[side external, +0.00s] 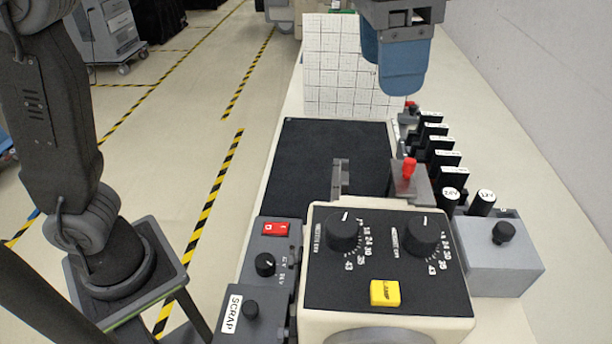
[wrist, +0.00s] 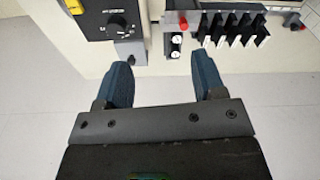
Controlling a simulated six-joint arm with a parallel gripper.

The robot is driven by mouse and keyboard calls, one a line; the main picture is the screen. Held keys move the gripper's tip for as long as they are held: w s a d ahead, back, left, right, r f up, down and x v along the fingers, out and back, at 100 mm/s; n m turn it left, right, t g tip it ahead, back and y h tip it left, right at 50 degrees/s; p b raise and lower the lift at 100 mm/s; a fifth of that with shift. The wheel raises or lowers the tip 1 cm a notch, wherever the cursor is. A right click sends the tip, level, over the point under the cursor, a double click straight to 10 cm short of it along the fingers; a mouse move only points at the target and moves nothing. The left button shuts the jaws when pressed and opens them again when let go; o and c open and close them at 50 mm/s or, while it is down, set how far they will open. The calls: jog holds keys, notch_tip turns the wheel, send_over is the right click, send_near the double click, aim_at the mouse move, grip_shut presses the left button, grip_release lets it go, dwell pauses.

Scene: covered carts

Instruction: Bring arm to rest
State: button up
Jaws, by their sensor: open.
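My gripper (side external: 390,72) hangs at the top of the side external view, its blue fingers pointing down above the far end of the bench, in front of the gridded white board. In the wrist view the two blue fingers of my gripper (wrist: 162,72) stand wide apart. Nothing is held between them. From that view, the fingertips show below the bench equipment, against the pale floor and bench edge.
A cream machine with two dials (side external: 385,255) stands at the front, beside a SCRAP box (side external: 245,318). A black mat (side external: 310,165), red-handled lever (side external: 408,168), several black holders (side external: 445,160) and a grey box (side external: 500,260) are around it. A wall (side external: 560,70) bounds the right.

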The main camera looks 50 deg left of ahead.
jog(key=s+a+f+n+t, duration=0.2)
jog(key=s+a+f, duration=0.3)
jog(key=a+f, duration=0.3)
jog(key=s+a+f+n+t, duration=0.2)
jog(key=s+a+f+n, duration=0.3)
jog(key=a, duration=0.9)
notch_tip(320, 180, down, 4)
jog(key=shift+s+r+y, duration=0.15)
jog(key=shift+s+y, duration=0.25)
jog(key=shift+s, duration=0.05)
